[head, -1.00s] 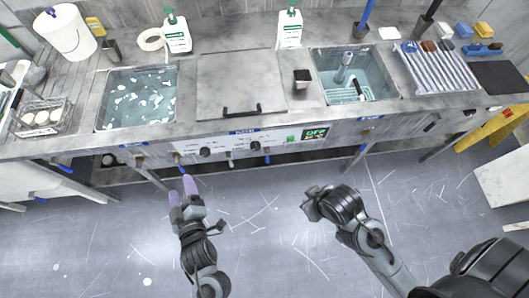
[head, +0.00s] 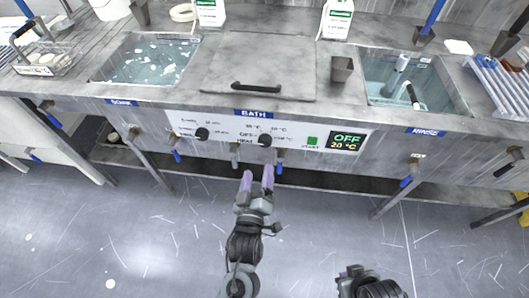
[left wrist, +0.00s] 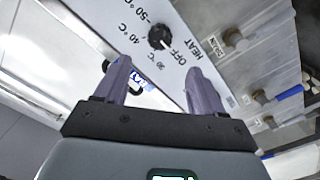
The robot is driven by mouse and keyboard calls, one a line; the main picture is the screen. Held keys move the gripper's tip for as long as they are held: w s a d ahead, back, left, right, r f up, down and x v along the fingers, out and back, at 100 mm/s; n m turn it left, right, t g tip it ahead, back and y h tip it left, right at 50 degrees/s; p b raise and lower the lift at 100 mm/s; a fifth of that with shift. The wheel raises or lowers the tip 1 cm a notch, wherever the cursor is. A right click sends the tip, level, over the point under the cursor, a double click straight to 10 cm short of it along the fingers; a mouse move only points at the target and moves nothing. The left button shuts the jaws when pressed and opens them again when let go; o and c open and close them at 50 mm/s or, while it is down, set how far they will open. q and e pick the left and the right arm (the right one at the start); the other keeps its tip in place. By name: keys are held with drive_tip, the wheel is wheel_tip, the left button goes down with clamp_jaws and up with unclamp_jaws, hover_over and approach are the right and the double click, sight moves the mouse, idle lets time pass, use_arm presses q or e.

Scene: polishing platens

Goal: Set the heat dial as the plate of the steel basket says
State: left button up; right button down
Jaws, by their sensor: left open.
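The heat dial (head: 265,140) is a black knob on the white front panel under the bath. In the left wrist view the dial (left wrist: 160,37) has OFF, 30, 40 and 50 °C marks around it; its light pointer mark seems to face OFF. The steel basket (head: 44,58) stands at the far left with pale round pieces in it; its front plate (head: 35,71) is too small to read surely. My left gripper (head: 257,175) is open and empty, just below and in front of the dial, apart from it. My right gripper (head: 362,283) shows only partly at the bottom; its jaws are unclear.
A second black knob (head: 202,134) sits left of the heat dial. Blue-handled taps (head: 279,160) hang below the panel. The display (head: 346,142) reads OFF and 20 °C, beside a green start button (head: 312,141). The bath lid (head: 256,70) is shut. Floor in front is clear.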

sight(264, 144)
use_arm(q)
drive_tip(key=w+b, duration=0.1)
drive_tip(key=w, duration=0.2)
drive_tip(key=w+d+b, duration=0.1)
drive_tip(key=w, duration=0.2)
drive_tip(key=w+b, duration=0.1)
drive_tip(key=w, duration=0.2)
drive_tip(key=shift+d+f+b, duration=0.1)
drive_tip(key=shift+d+b, duration=0.15)
drive_tip(key=shift+b, duration=0.15)
drive_tip(key=shift+w, duration=0.75)
